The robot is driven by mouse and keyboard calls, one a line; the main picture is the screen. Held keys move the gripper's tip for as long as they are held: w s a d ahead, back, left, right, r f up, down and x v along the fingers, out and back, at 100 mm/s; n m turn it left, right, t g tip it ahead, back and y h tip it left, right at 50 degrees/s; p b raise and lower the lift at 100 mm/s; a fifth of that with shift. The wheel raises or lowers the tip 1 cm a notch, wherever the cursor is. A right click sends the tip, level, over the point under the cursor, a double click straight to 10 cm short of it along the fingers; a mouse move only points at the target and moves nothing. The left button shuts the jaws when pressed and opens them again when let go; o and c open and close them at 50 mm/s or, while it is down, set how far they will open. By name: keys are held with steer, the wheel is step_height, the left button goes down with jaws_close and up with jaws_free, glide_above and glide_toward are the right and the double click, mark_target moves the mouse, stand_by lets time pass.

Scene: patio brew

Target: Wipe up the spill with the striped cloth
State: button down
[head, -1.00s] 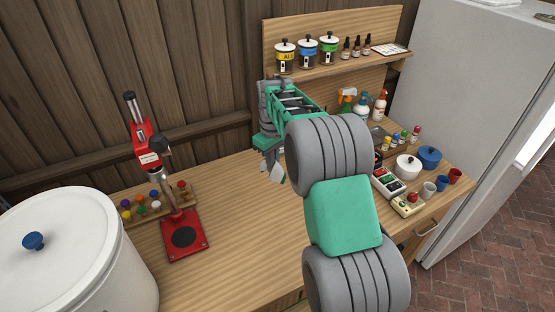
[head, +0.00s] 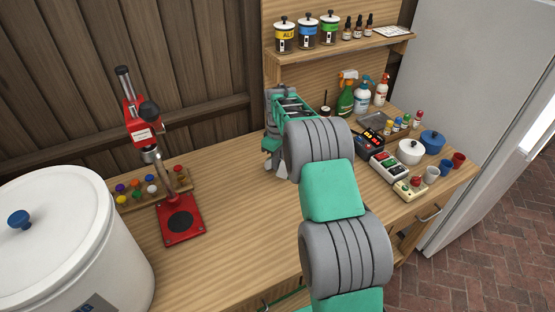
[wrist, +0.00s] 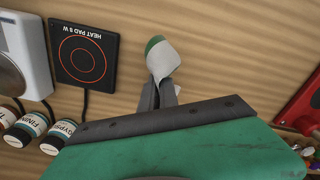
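My gripper (wrist: 160,95) points down over the wooden worktop (head: 240,210). In the wrist view its grey fingertips are close together on a small bunched white cloth with a green end (wrist: 163,60), which looks like the striped cloth. In the head view a pale bit of the cloth (head: 282,169) shows below my gripper (head: 275,160), close above or on the worktop; I cannot tell which.
The red capper (head: 180,220) and a rack of coloured caps (head: 152,190) stand left, by a large white pot (head: 60,250). Spray bottles (head: 345,98), pots and cups crowd the right. A heat pad (wrist: 83,54) lies near the gripper. The worktop's middle is clear.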

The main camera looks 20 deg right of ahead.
mark_target(278, 175)
steer(key=shift+f, duration=0.5)
steer(key=c, duration=0.6)
jaws_free()
steer(key=shift+r, duration=0.1)
steer(key=shift+f+b, duration=0.75)
steer(key=shift+f, duration=0.5)
steer(key=shift+c, duration=0.7)
steer(key=shift+r, duration=0.1)
jaws_close()
steer(key=shift+r+p, duration=0.15)
steer(key=shift+p, duration=0.6)
